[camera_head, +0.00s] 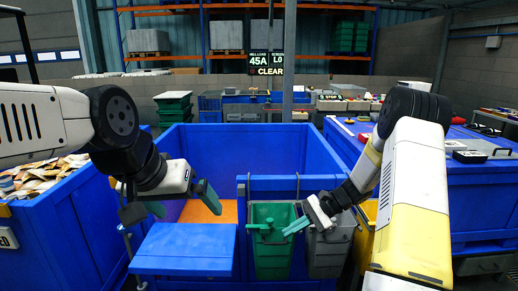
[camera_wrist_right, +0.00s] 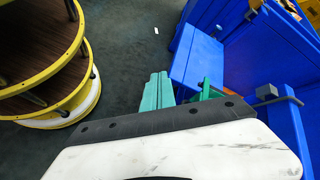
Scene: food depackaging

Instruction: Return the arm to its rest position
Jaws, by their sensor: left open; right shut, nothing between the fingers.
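My left gripper (camera_head: 182,206) is open, its two teal fingers apart and empty, above the blue shelf panel and the orange surface at the blue bin's front. My right gripper (camera_head: 296,227) reaches in from the right, in front of the green and grey bins. Its teal fingers are together with nothing between them. They also show closed in the right wrist view (camera_wrist_right: 157,92). My right arm (camera_head: 410,190) is bent, its white and yellow link at the right of the head view.
A large blue bin (camera_head: 228,145) stands ahead, with a blue panel (camera_head: 184,250) at its front. A green bin (camera_head: 272,262) and a grey bin (camera_head: 326,262) hang beside it. A crate of wrappers is at left. A blue table (camera_head: 465,185) with items is at right.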

